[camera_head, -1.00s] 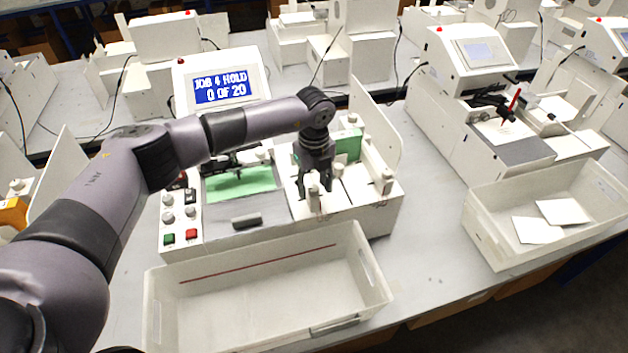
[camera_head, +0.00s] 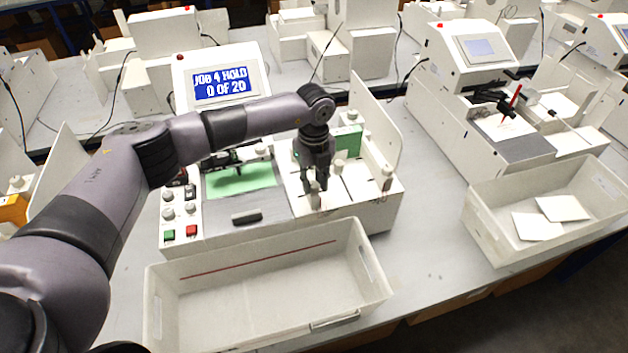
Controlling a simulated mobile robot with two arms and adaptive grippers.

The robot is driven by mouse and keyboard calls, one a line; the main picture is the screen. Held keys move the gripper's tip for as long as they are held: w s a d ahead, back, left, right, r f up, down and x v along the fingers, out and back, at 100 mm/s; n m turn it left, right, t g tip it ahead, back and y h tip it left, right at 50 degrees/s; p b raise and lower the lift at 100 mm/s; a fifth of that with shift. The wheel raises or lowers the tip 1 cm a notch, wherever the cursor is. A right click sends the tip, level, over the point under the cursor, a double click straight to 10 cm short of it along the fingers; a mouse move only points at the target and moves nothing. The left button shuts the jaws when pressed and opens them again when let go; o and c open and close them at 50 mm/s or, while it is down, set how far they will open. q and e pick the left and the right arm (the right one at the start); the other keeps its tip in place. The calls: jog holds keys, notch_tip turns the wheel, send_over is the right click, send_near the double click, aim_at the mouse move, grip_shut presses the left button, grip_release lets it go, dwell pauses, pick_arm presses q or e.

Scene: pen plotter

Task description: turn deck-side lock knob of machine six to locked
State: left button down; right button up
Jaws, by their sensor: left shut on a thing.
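The white machine in front of me has a tilted screen (camera_head: 222,86) reading "JOB 4 HOLD 0 OF 20". No machine number is readable. My left gripper (camera_head: 315,190) points down over the machine's right section, near its front edge. Its fingers are closed around a small whitish lock knob (camera_head: 316,203), mostly hidden between them. The knob's turn position cannot be made out. Another white knob (camera_head: 338,169) stands just behind and right, and one more (camera_head: 387,183) stands at the right end. My right gripper is not in view.
A green sheet (camera_head: 240,180) lies on the deck left of the gripper. Buttons and dials line the left panel. An empty white bin (camera_head: 270,285) stands in front. An upright white panel (camera_head: 375,120) rises behind right. A second machine and bin stand farther right.

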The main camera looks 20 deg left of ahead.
pick_arm(q)
jog(key=shift+f+m+b, duration=0.15)
jog(key=shift+m+b, duration=0.35)
jog(key=shift+b, duration=0.25)
jog(key=m+b, duration=0.8)
jog(key=b, duration=0.1)
jog(key=shift+m, duration=0.3)
jog(key=m+b, duration=0.3)
jog(key=m, duration=0.1)
jog(key=shift+a+b, duration=0.1)
jog(key=shift+b, duration=0.25)
jog(key=shift+m+b, duration=1)
jog(key=shift+m, duration=1.1)
jog(key=shift+r, duration=0.2)
jog(key=c, duration=1.3)
grip_release()
jog(key=shift+c, duration=0.2)
